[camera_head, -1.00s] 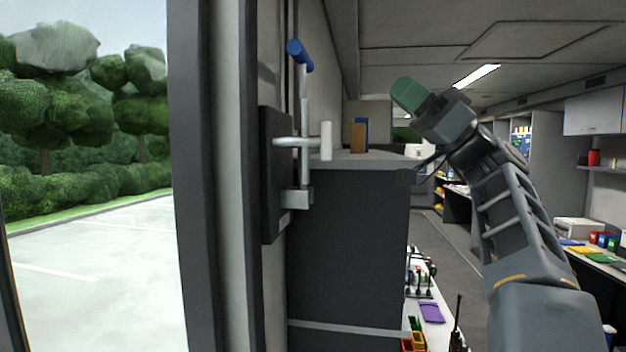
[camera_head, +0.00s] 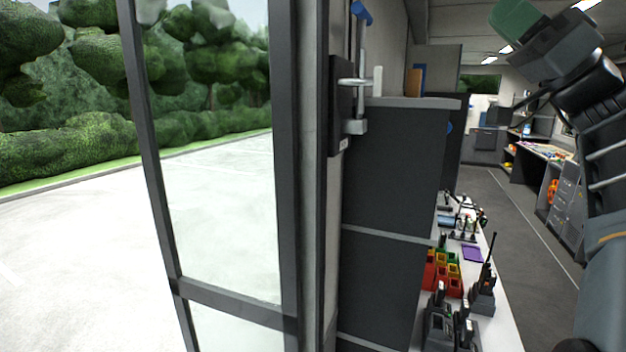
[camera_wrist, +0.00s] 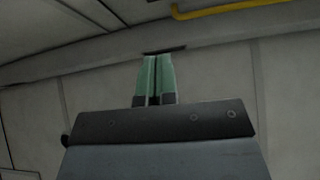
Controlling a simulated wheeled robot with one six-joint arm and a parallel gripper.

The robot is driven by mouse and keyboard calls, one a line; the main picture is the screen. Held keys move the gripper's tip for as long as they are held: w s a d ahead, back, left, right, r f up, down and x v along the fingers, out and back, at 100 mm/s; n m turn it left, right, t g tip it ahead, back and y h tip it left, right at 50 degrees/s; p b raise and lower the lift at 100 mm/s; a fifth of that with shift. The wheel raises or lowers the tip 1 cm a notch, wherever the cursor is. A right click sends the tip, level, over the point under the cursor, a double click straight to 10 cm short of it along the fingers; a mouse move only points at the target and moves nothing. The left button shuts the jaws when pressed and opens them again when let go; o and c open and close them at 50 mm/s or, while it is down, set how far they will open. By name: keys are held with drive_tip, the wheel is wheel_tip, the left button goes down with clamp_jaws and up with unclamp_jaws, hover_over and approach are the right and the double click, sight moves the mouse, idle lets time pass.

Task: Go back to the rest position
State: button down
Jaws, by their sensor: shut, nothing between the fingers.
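My gripper (camera_head: 514,18) is raised at the upper right of the head view, at the end of my bent arm.
A white counter (camera_head: 505,325) holds radios (camera_head: 483,292) and coloured bins (camera_head: 443,272). The aisle floor (camera_head: 515,215) is clear.

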drive_tip(key=w+d+f+m+t+h, duration=0.2)
drive_tip(key=w+f+m+t+h, duration=0.4)
drive_tip(key=w+f+m+h, duration=0.45)
wheel_tip(320, 180, down, 22)
drive_tip(key=a+m+g+h, duration=0.2)
drive_tip(key=m+g+h, duration=0.3)
drive_tip(key=m+h, duration=0.2)
drive_tip(key=s+a+f+n+g+h, duration=0.2)
drive_tip(key=s+f, duration=0.6)
drive_tip(key=f, duration=0.4)
drive_tip(key=s+a+f+n+g+h, duration=0.3)
drive_tip(key=s+f, duration=0.6)
drive_tip(key=f, duration=0.3)
drive_tip(key=a+g+h, duration=0.1)
drive_tip(key=a+g, duration=0.1)
drive_tip(key=a, duration=0.1)
drive_tip(key=shift+s+a, duration=0.2)
drive_tip(key=shift+a, duration=0.1)
drive_tip(key=c, duration=1.9)
unclamp_jaws()
